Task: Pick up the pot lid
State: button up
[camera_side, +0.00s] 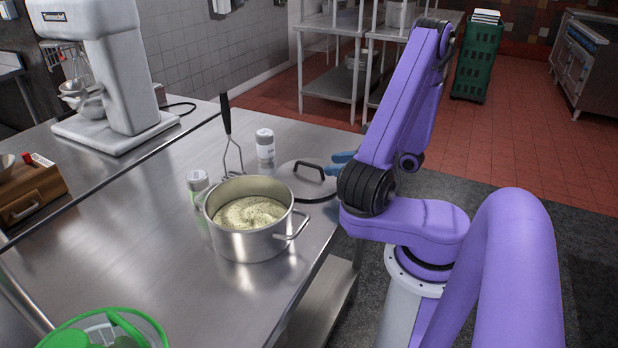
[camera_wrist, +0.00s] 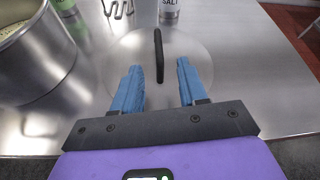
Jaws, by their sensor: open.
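The pot lid (camera_side: 296,178) is a round steel lid with a dark bar handle (camera_side: 309,168). It lies on the steel table behind and to the right of the pot. In the wrist view the lid (camera_wrist: 190,50) is ahead of my gripper, with its black handle (camera_wrist: 158,55) standing upright in the picture. In the side view my gripper (camera_side: 342,162) is mostly hidden behind my arm.
A steel pot (camera_side: 246,243) of mash stands left of the lid; its wall also shows in the wrist view (camera_wrist: 45,65). A masher (camera_side: 227,125) and two shakers (camera_side: 265,144) (camera_side: 197,185) stand nearby. A mixer (camera_side: 110,75) is at the back left.

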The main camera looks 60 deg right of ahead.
aim_at(309, 171)
jog(key=x, duration=0.9)
jog(key=shift+w+f, duration=0.15)
jog(key=shift+w, duration=0.2)
grip_shut()
